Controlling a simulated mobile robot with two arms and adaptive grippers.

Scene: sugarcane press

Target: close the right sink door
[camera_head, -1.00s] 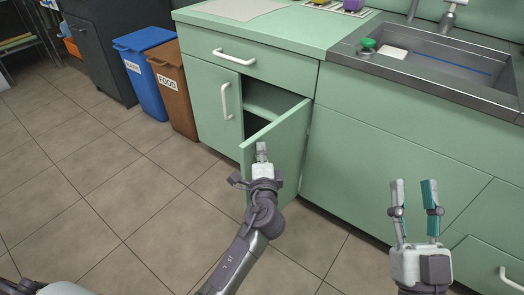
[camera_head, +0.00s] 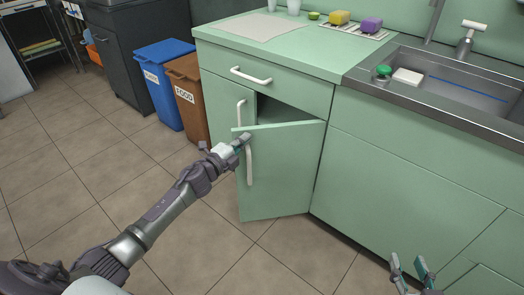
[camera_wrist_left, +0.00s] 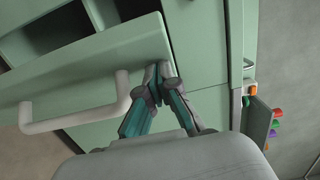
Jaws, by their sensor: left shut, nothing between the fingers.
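The right sink door (camera_head: 285,170) is pale green and stands ajar, hinged at its right side, with a dark gap above its top edge. Its white handle (camera_head: 249,165) is on the outer face near the free left edge. My left gripper (camera_head: 243,140) is shut and empty at the door's upper free corner, just above the handle. In the left wrist view, the closed fingertips (camera_wrist_left: 160,74) are against or very near the door's face by its edge; contact is unclear. The handle (camera_wrist_left: 75,118) is beside them. My right gripper (camera_head: 411,268) is open and empty at the lower right.
The left cabinet door with its handle (camera_head: 241,112) is beside the gap, under a drawer (camera_head: 265,83). Brown (camera_head: 188,95) and blue (camera_head: 163,80) bins stand at left. The countertop (camera_head: 315,45) and sink (camera_head: 455,85) are above. Tiled floor in front is clear.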

